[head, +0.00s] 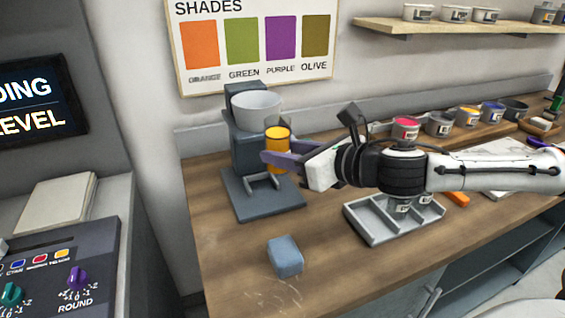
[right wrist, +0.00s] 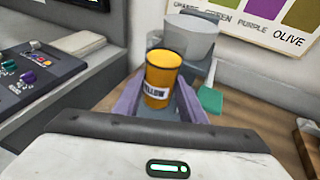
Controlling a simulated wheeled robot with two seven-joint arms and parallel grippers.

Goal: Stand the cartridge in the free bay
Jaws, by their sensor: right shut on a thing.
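My right gripper (head: 274,161) is shut on a yellow cartridge (head: 277,138), an upright cylinder. In the right wrist view the cartridge (right wrist: 163,70) stands between the two purple fingers, with a label reading YELLOW facing me. It is held in front of the grey machine (head: 245,150), over its base. A grey tray with divided bays (head: 367,230) lies on the counter at right, below my right arm. The arm hides part of the tray's back. My left gripper is not in view.
A pale bowl (head: 257,108) sits on the machine. A grey-blue block (head: 285,256) lies near the counter's front edge. Several open cans, one with red ink (head: 405,128), line the back. A control panel (head: 65,265) stands at left. The front-left counter is mostly clear.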

